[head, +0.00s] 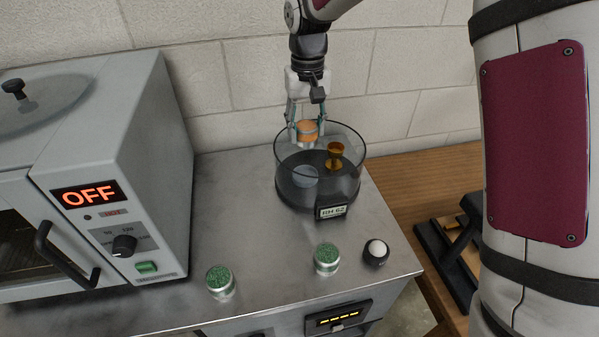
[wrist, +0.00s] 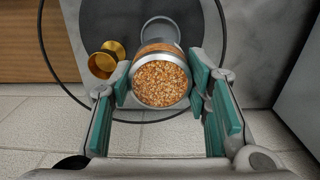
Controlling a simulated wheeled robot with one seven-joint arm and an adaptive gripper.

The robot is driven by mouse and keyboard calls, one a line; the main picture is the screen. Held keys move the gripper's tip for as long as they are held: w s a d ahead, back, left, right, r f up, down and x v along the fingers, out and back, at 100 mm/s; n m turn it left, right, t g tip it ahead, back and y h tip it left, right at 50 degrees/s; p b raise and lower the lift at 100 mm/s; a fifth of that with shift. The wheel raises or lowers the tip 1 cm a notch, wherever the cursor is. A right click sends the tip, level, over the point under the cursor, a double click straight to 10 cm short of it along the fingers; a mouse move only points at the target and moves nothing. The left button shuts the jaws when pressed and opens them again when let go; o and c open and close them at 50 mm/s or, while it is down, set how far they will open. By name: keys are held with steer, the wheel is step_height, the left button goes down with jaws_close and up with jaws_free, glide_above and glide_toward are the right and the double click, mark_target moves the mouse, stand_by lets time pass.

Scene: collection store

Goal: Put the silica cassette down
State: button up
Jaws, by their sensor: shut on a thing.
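My gripper (head: 305,133) is shut on the silica cassette (head: 308,127), a small metal can with an orange granular top. In the wrist view the cassette (wrist: 160,82) sits between the green finger pads (wrist: 172,88). In the head view it shows at the upper back part of the round glass vessel (head: 290,193), which has a dark base. It appears held above the vessel's floor; its exact height is hard to tell. A brass goblet (head: 336,156) stands to its right inside the vessel; it also shows in the wrist view (wrist: 107,60).
A pale round piece (head: 305,176) lies in the vessel. Two green-topped cans (head: 220,281) (head: 326,259) and a black pot with a white ball (head: 376,252) stand on the steel top (head: 270,270). An oven (head: 110,190) reading OFF is at left.

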step_height(320, 180, down, 11)
steer(key=shift+w+a+p, duration=0.1)
steer(key=shift+p, duration=0.6)
steer(key=shift+f, duration=0.3)
steer(key=o, duration=1.2)
steer(key=shift+r, duration=0.1)
